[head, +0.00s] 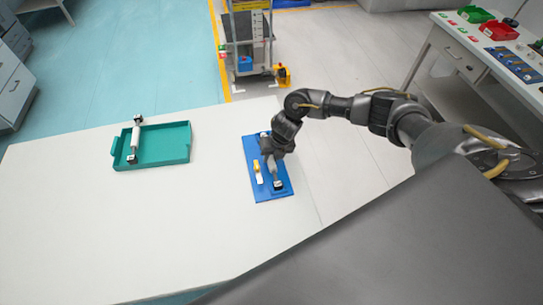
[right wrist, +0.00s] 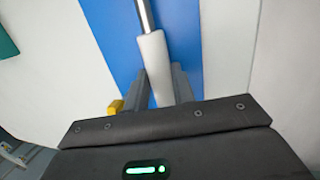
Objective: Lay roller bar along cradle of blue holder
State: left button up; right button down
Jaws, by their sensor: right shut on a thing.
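The blue holder (head: 284,196) lies flat near the right edge of the white table; its blue surface also fills the middle of the right wrist view (right wrist: 108,35). My right gripper (head: 273,158) is over the holder, pointing down. In the right wrist view its fingers (right wrist: 161,88) are shut on the white sleeve of a roller bar (right wrist: 154,55), whose metal shaft runs on beyond it. The bar runs lengthwise over the holder, with a dark end (head: 278,184) near the front. I cannot tell whether it touches the cradle, which is mostly hidden. My left gripper is out of view.
A yellow and white part (head: 258,171) stands on the holder, left of the bar. A teal tray (head: 170,148) at the left carries another white roller (head: 135,139) with dark ends. The table between tray and holder is clear. A cart (head: 246,45) stands behind the table.

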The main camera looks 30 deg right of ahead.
jog(key=c, duration=1.2)
grip_release()
jog(key=shift+o, duration=0.2)
jog(key=shift+r, duration=0.2)
jog(key=shift+r+p, duration=0.35)
jog(key=shift+p, duration=0.1)
jog(key=shift+r+p, duration=0.4)
jog(key=shift+r, duration=0.1)
jog(key=b+v, duration=0.1)
jog(key=v, duration=1)
jog(key=shift+b, duration=0.4)
jog(key=shift+s+d, duration=0.1)
jog(key=shift+s, duration=0.05)
